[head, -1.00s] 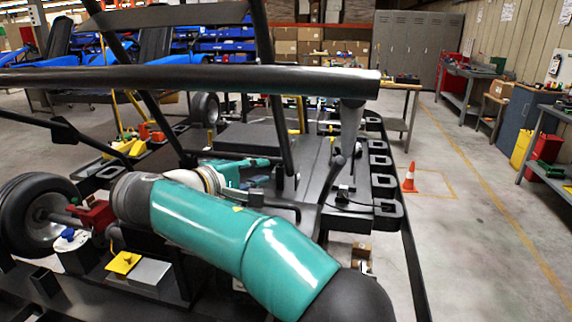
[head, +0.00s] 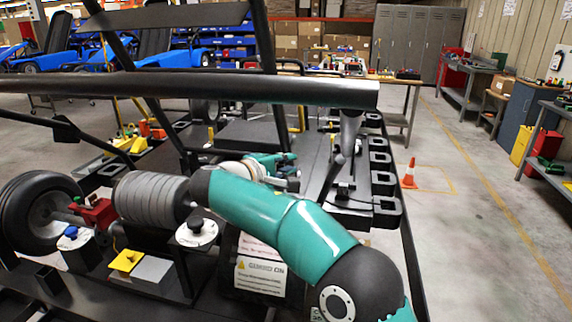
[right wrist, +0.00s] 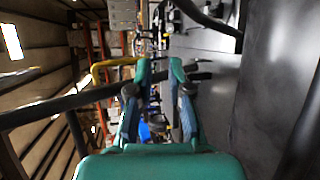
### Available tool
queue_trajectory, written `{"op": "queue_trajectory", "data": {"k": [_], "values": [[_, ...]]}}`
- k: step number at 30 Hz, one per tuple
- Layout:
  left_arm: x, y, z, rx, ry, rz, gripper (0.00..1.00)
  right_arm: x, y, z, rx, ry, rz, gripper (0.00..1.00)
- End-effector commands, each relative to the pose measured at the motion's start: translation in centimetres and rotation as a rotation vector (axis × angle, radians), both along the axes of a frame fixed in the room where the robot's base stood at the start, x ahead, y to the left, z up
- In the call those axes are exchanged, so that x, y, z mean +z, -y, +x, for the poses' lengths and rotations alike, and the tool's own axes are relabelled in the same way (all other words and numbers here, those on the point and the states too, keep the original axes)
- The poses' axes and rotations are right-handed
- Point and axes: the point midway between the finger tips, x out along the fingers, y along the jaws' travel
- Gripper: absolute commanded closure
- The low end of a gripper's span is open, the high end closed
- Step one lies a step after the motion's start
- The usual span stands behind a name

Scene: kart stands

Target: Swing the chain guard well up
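My right gripper (head: 287,160) is beyond my bent teal forearm, over the dark kart deck. In the right wrist view its two teal fingers (right wrist: 161,72) stand apart with a gap between the tips. A dark bar (right wrist: 65,104) passes across or behind the fingers; I cannot tell if they touch it. I see no clear hold on anything. I cannot identify the chain guard for sure. A dark panel with a white warning notice (head: 260,278) stands below my forearm, partly hidden by it. My left gripper is not in view.
A thick black frame tube (head: 200,87) crosses above my arm. A grey ribbed cylinder (head: 150,200), a red block (head: 95,214) and a black wheel (head: 38,215) are at left. An orange cone (head: 409,175) stands on open floor at right.

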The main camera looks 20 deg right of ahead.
Motion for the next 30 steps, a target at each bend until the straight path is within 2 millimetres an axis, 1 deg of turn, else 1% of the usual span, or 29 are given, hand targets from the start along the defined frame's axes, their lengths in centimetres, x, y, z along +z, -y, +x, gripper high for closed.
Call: {"op": "queue_trajectory", "data": {"k": [1,2,3,14,17,18,19,27,30], "values": [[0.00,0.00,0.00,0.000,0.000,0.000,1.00,0.01,0.01,-0.01,0.000,0.000,0.000,0.94],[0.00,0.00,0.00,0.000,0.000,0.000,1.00,0.01,0.01,-0.01,0.000,0.000,0.000,0.99],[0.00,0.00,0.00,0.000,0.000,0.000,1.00,0.02,0.01,-0.03,0.000,0.000,0.000,1.00],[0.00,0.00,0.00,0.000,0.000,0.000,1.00,0.02,0.05,-0.05,-0.001,0.000,0.000,1.00],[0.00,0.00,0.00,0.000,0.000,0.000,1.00,0.02,0.05,-0.05,-0.001,0.000,0.000,0.85],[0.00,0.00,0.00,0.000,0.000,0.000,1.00,0.03,0.06,-0.06,-0.001,0.000,0.000,0.79],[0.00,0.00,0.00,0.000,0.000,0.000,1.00,0.02,0.06,-0.05,-0.001,0.000,0.000,0.77],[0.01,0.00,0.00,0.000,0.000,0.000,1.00,0.03,0.04,-0.07,-0.001,0.000,0.000,0.77],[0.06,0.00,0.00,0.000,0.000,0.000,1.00,0.12,-0.27,-0.25,0.000,0.000,0.000,0.77]]}}
